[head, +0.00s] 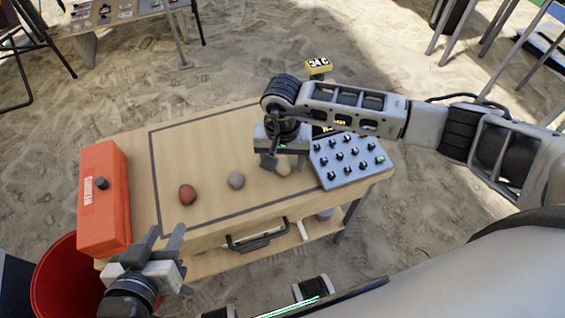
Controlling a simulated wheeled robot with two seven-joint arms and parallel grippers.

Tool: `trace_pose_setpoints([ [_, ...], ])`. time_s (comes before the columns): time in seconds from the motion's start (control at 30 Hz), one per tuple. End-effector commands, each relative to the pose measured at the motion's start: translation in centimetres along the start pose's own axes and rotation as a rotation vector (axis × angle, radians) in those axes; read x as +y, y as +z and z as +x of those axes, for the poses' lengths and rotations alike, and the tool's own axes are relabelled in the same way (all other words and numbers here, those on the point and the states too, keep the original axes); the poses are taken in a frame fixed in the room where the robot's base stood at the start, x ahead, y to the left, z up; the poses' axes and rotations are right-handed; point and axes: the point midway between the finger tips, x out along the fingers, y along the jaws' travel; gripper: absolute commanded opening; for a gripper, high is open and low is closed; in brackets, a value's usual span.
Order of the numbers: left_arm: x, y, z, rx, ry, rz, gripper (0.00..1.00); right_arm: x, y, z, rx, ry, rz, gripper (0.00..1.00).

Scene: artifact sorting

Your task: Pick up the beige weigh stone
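The beige weigh stone (283,169) lies on the wooden table (215,152), partly hidden under my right gripper. My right gripper (281,164) comes in from the right and points down over the stone. One finger shows just left of the stone; the other is hard to make out, so I cannot tell whether it grips the stone. A grey stone (236,180) and a reddish-brown stone (187,194) lie to the left on the table. My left gripper (163,238) is open and empty at the table's front left edge.
A grey panel with several black knobs (347,160) stands right of the beige stone. An orange-red box (103,199) stands at the table's left end, above a red bucket (62,281).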

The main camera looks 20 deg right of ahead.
Motion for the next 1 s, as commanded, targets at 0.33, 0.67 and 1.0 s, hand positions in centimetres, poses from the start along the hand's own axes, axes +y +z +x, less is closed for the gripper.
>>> trace_pose_setpoints([
  [0.33, 0.0, 0.0, 0.0, 0.000, 0.000, 0.000, 0.36, 0.0, 0.0, -0.1, 0.000, 0.000, 0.000, 0.13],
  [0.67, 0.0, 0.0, 0.0, 0.000, 0.000, 0.000, 0.36, 0.0, -0.1, -1.2, 0.003, -0.002, 0.000, 0.13],
  [1.0, 0.1, -0.4, -0.2, 0.000, 0.000, -0.001, 0.36, -0.8, 3.7, -7.9, 0.004, -0.005, -0.008, 0.13],
])
